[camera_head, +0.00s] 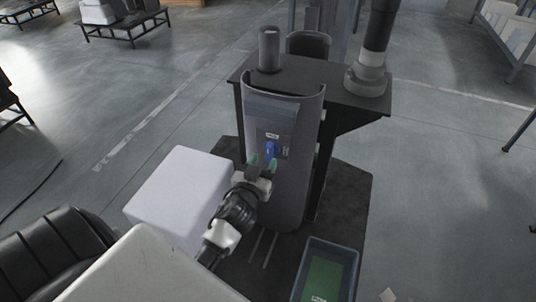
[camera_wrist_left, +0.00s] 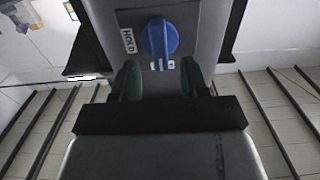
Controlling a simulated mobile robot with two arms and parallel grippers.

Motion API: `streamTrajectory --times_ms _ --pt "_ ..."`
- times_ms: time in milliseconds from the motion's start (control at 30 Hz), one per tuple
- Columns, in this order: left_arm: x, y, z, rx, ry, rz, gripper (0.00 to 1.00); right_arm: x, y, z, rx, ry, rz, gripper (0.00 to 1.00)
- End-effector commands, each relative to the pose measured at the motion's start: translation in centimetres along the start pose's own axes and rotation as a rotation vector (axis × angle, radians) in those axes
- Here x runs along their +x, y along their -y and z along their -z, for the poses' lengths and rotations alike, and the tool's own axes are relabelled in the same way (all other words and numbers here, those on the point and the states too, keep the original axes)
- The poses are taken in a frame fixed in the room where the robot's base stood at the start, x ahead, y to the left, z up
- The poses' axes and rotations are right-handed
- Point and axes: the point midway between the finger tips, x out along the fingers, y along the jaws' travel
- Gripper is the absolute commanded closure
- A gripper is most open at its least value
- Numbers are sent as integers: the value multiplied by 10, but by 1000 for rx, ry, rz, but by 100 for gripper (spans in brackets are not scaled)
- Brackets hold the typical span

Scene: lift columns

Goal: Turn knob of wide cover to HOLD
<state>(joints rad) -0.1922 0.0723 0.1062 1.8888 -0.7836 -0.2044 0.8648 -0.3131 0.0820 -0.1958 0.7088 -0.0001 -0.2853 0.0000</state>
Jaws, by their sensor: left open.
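The wide cover (camera_head: 290,190) is a tall grey curved panel standing upright in front of a dark table. Its blue knob (camera_head: 270,150) sits on a dark plate in the panel's middle. In the left wrist view the knob (camera_wrist_left: 159,40) is large, its grip standing about upright in the picture. A white label reading "HOLD" (camera_wrist_left: 128,41) is beside it, and a small label under it is partly hidden by the knob. My left gripper (camera_head: 262,162) is open just in front of the knob. Its green fingertips (camera_wrist_left: 160,80) are apart, short of the knob, with nothing between them.
A dark table (camera_head: 355,103) carries a grey cylinder (camera_head: 269,50) and a pole-like column with a pale base (camera_head: 368,78). A white box (camera_head: 180,190) is left of my left arm. A bin with a green bottom (camera_head: 325,275) stands at the lower right. Open floor lies to the right.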

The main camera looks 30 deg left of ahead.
Motion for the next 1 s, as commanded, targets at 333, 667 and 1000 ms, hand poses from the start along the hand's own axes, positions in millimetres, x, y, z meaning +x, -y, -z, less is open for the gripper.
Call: streamTrajectory --times_ms 333,667,1000 --pt "33 0 0 0 2 1 55 0 0 -3 0 1 0 57" --pt "34 0 0 0 2 1 68 0 0 -3 0 1 0 57" --pt "33 0 0 1 2 1 100 0 0 -3 0 1 0 57"
